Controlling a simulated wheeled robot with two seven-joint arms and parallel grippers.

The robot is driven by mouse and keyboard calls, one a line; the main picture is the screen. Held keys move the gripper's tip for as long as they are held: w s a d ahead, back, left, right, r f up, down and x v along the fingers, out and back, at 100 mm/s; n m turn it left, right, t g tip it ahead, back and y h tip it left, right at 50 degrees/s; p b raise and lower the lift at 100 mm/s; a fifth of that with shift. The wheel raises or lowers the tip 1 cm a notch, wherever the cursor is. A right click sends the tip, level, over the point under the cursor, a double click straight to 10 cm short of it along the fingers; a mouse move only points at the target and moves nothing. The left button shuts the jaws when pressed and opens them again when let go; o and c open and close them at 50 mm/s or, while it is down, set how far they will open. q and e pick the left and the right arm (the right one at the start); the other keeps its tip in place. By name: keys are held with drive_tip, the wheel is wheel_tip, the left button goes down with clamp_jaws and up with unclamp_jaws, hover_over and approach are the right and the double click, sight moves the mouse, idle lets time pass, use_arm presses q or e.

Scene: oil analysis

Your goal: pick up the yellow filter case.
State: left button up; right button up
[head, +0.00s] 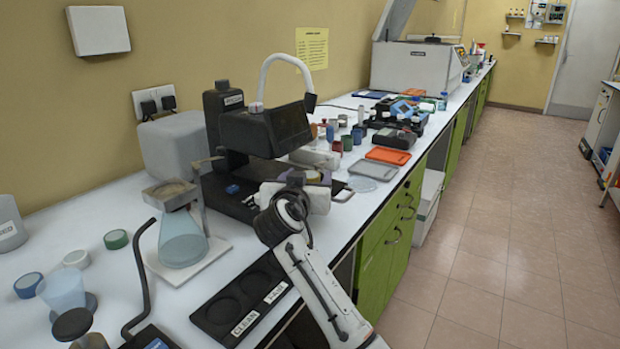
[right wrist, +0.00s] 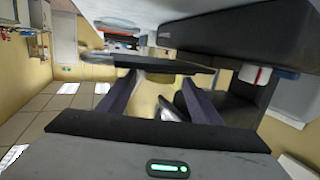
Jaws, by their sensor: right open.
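My right gripper (head: 312,180) is open over the bench, beside the black instrument with a dark screen (head: 278,130). In the right wrist view its two dark fingers (right wrist: 150,85) stand apart. A small yellowish patch (head: 314,176) shows at the fingers in the head view; it may be the yellow filter case, but it is mostly hidden and I cannot tell. No other yellow case is clear to me. My left gripper is not in view.
Behind the gripper are grey (head: 364,168) and orange (head: 388,155) trays and several small jars. A flask (head: 182,240) on a stand is at the left. The floor at right is clear.

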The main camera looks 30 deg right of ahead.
drive_tip(key=shift+w+d, duration=0.25)
drive_tip(key=c, duration=1.1)
drive_tip(key=shift+c, duration=0.2)
